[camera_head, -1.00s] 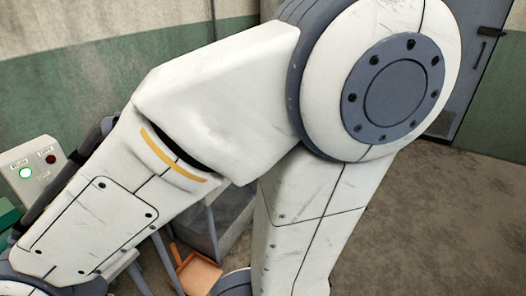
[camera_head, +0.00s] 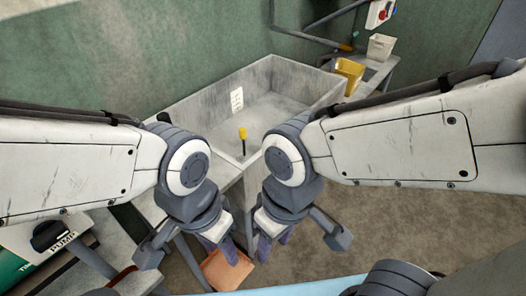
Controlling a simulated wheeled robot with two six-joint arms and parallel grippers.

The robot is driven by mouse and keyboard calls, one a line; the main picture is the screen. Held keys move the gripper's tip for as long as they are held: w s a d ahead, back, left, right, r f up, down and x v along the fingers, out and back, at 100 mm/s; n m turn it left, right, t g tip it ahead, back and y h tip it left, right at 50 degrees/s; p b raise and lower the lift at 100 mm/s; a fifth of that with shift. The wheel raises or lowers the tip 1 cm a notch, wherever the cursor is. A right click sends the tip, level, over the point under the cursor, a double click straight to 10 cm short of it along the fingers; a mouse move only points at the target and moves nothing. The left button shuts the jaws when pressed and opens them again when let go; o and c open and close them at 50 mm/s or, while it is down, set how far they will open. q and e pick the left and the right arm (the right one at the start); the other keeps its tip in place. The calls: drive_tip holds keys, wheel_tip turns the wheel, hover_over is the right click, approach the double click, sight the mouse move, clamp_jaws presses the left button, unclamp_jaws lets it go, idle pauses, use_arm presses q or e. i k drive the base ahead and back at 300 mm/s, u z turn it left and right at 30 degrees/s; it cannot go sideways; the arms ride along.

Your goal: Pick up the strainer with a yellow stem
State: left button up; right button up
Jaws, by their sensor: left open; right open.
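A slim upright thing with a yellow top (camera_head: 242,133) and a dark lower part stands in the grey trough. It looks like the yellow stem of the strainer; any strainer bowl cannot be made out. My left gripper (camera_head: 231,250) is open and points down in front of the trough, nearer to me than the yellow stem. My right gripper (camera_head: 271,243) is open beside it, also pointing down. Both are empty and apart from the stem. Their fingertips are small and partly hidden by my wrists.
The grey trough (camera_head: 180,112) has high walls and a white label inside. A yellow container (camera_head: 347,76) and a white container (camera_head: 381,47) stand at its back right. An orange-brown thing (camera_head: 226,272) lies below my grippers. A box marked PUMP (camera_head: 62,243) is at lower left.

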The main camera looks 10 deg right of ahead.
sight(244, 157)
drive_tip(key=z, duration=0.8)
drive_tip(key=k, duration=1.05)
drive_tip(key=z, duration=1.05)
drive_tip(key=i, duration=2.1)
drive_tip(key=u, duration=0.9)
drive_tip(key=i, duration=1.05)
drive_tip(key=u, duration=1.75)
drive_tip(key=i, duration=0.75)
drive_tip(key=u, duration=0.7)
